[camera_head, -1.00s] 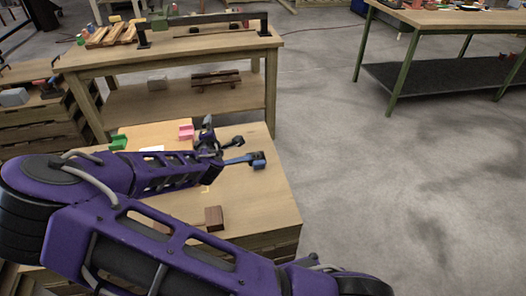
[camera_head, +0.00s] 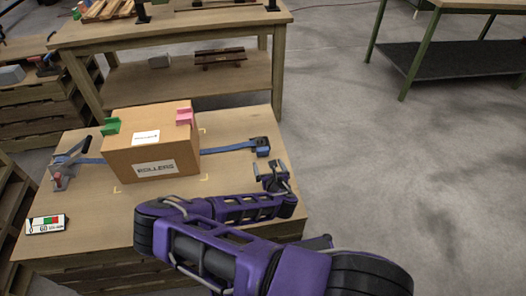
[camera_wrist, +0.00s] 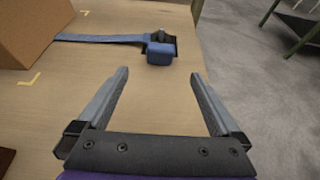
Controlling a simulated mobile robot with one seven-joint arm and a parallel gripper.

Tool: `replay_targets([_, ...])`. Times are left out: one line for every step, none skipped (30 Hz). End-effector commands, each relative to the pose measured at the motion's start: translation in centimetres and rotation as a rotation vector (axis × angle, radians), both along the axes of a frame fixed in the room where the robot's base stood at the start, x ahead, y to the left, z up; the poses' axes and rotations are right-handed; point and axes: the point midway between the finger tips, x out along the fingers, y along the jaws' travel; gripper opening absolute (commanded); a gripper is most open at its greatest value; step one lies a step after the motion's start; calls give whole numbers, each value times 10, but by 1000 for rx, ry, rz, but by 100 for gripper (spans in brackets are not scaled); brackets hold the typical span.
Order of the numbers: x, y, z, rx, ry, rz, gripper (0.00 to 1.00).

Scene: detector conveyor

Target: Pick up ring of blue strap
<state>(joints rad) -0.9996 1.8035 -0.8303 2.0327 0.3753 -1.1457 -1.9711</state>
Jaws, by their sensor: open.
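A blue strap (camera_head: 228,148) runs across the wooden table and behind or under a cardboard box (camera_head: 152,148). At its right end is a blue and black end piece (camera_head: 261,147), likely the ring; its exact shape is unclear. In the wrist view my gripper (camera_wrist: 158,75) is open and empty, fingers wide apart.
A metal ratchet tensioner (camera_head: 66,165) stands left of the box. A label card or device (camera_head: 47,225) lies at the table's front left. The table between my gripper and the end piece is clear.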

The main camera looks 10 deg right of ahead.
Motion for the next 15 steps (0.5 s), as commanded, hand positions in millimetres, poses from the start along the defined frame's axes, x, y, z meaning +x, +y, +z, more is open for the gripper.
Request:
replay_targets([12,0,-6,3,-3,0,100])
replay_targets([18,-1,-8,3,-3,-1,100])
replay_targets([26,0,-12,3,-3,-1,100])
replay_targets([31,0,-14,3,-2,0,100])
replay_targets([37,0,-16,3,-1,-1,100])
replay_targets([44,0,-18,3,-2,-1,100])
replay_targets([48,0,-20,3,-2,-1,100])
replay_targets([52,-1,-22,2,-2,-2,100])
replay_targets([56,0,-23,3,-2,-1,100])
replay_targets([59,0,-24,2,-2,-1,100])
replay_targets([61,0,-25,2,-1,-1,100])
replay_targets([63,0,-26,1,-1,-2,100])
replay_targets([64,0,-26,1,0,-1,100])
replay_targets([65,0,-26,1,0,-1,100])
replay_targets([67,-1,-27,1,0,-2,100])
